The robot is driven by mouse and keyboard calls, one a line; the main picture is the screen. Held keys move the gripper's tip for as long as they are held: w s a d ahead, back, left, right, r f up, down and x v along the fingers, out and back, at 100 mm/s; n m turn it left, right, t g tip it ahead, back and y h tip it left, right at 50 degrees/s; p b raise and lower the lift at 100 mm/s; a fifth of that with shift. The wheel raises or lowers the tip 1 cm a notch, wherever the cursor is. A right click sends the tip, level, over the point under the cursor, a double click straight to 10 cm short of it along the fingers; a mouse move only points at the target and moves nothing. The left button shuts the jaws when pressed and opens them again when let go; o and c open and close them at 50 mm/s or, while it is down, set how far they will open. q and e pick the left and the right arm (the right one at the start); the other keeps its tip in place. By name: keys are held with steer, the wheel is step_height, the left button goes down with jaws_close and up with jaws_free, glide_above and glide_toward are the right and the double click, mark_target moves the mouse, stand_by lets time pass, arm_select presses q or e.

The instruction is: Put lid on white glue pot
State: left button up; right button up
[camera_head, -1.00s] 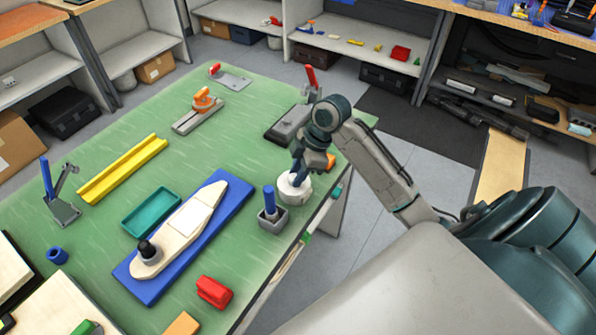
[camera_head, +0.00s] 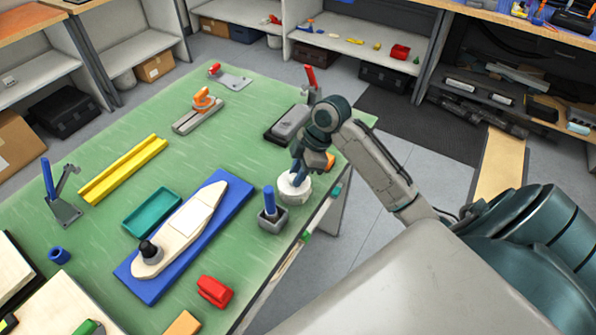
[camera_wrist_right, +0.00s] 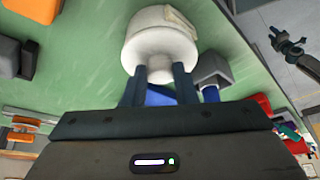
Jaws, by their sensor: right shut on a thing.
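The white glue pot (camera_head: 294,187) stands on the green table near its right edge. It also shows in the right wrist view (camera_wrist_right: 165,30), with a beige label on its side. My right gripper (camera_head: 298,168) is above the pot, pointing down. In the right wrist view its two fingers (camera_wrist_right: 158,80) are shut on the small white knob of the lid (camera_wrist_right: 156,66). The lid lies over the pot's top, in line with it; I cannot tell whether it is fully seated. My left gripper is not in view.
A grey holder (camera_head: 272,221) with a blue handle stands just in front of the pot. A grey-black block (camera_head: 288,123) lies behind it. A blue board (camera_head: 222,214) with a wooden boat shape lies to the left. Green table between them is free.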

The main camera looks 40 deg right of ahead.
steer(key=shift+p, duration=0.35)
steer(key=shift+f+p, duration=0.15)
steer(key=shift+p, duration=0.4)
stand_by(1.4)
steer(key=o, duration=1.5)
steer(key=shift+r+p, duration=3.55)
steer(key=shift+p, duration=0.05)
